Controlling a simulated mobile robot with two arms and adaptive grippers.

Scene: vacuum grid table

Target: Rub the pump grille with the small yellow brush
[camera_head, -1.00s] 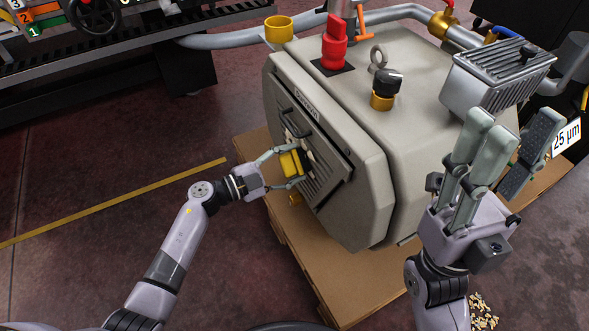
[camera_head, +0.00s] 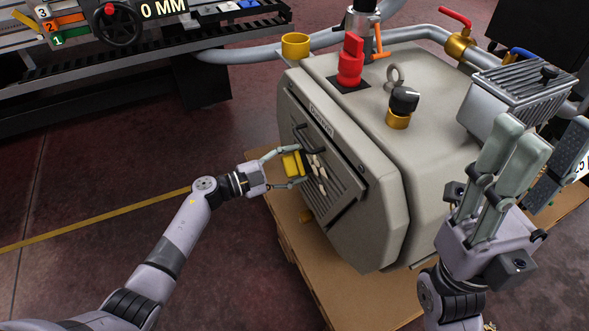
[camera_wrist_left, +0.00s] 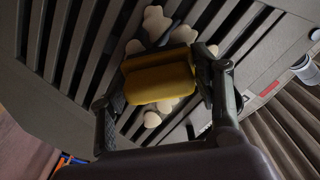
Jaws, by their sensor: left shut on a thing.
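The pump (camera_head: 375,150) is a large grey housing, and its slatted grille (camera_head: 338,198) faces left. Pale chips (camera_head: 319,172) lie on the slats. My left gripper (camera_head: 291,166) is shut on the small yellow brush (camera_head: 293,163), at the grille's upper left, just left of the chips. In the left wrist view the brush (camera_wrist_left: 158,78) lies across the jaws in front of the grille (camera_wrist_left: 72,45), with pale chips (camera_wrist_left: 155,22) around it. Its bristles are hidden, and I cannot tell whether they touch. My right gripper (camera_head: 540,165) is raised at the right, open and empty.
The pump stands on a brown pallet (camera_head: 285,215). A black handle (camera_head: 318,130) sticks out near the brush. A red valve (camera_head: 350,62), a lifting eye and a finned box (camera_head: 510,85) are on top. The floor at left is clear.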

